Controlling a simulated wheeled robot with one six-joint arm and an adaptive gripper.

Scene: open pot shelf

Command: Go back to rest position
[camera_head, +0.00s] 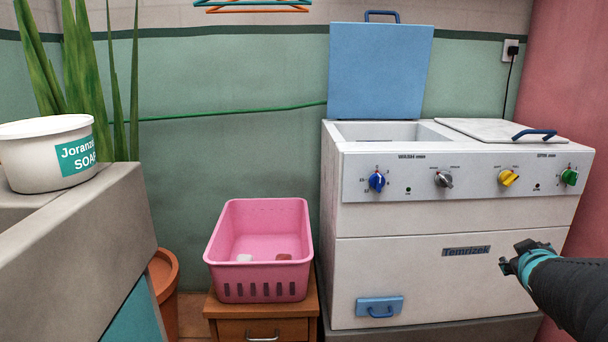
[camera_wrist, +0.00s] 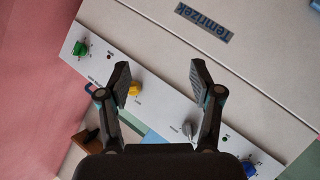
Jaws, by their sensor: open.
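My gripper (camera_head: 514,258) is at the right of the head view, in front of the washing machine's white front panel and beside its name label. In the wrist view my gripper (camera_wrist: 157,84) is open, with two dark fingers spread apart and nothing between them. The washing machine (camera_head: 440,285) stands at the right with its blue lid (camera_head: 380,70) raised and its right white lid (camera_head: 490,130) down. Its control panel has a blue knob (camera_head: 377,181), a grey knob (camera_head: 443,179), a yellow knob (camera_head: 508,177) and a green knob (camera_head: 569,177).
A pink basket (camera_head: 258,212) with small items inside sits on a wooden stand (camera_head: 262,325). At the left, a white soap tub (camera_head: 35,160) stands on a grey sink (camera_head: 90,230). A terracotta pot (camera_head: 165,285) is behind it. A pink wall (camera_head: 590,70) is close on the right.

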